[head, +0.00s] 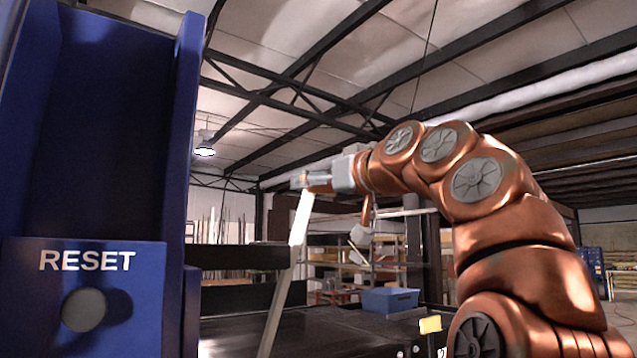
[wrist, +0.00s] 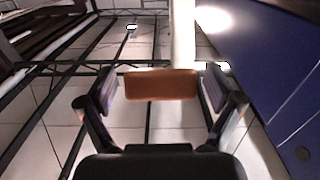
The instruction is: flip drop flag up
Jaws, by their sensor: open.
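My gripper (head: 308,180) is open and reaches left near the top of a slanted pale pole (head: 288,265). In the wrist view the open fingers (wrist: 160,92) stand on either side of a flat orange piece (wrist: 160,84), which looks like the drop flag. A gap shows between the flag and each finger, clearer on the left. The pale pole (wrist: 183,35) rises behind the flag. In the head view the gripper mostly hides the flag, and only a small orange spot shows there. I cannot tell whether the flag touches the pole.
A tall blue housing (head: 120,130) with a RESET panel and a round grey button (head: 84,309) stands close at left. A dark flat surface (head: 340,335) lies below. A blue bin (head: 390,299) and a yellow tab (head: 430,325) are farther right.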

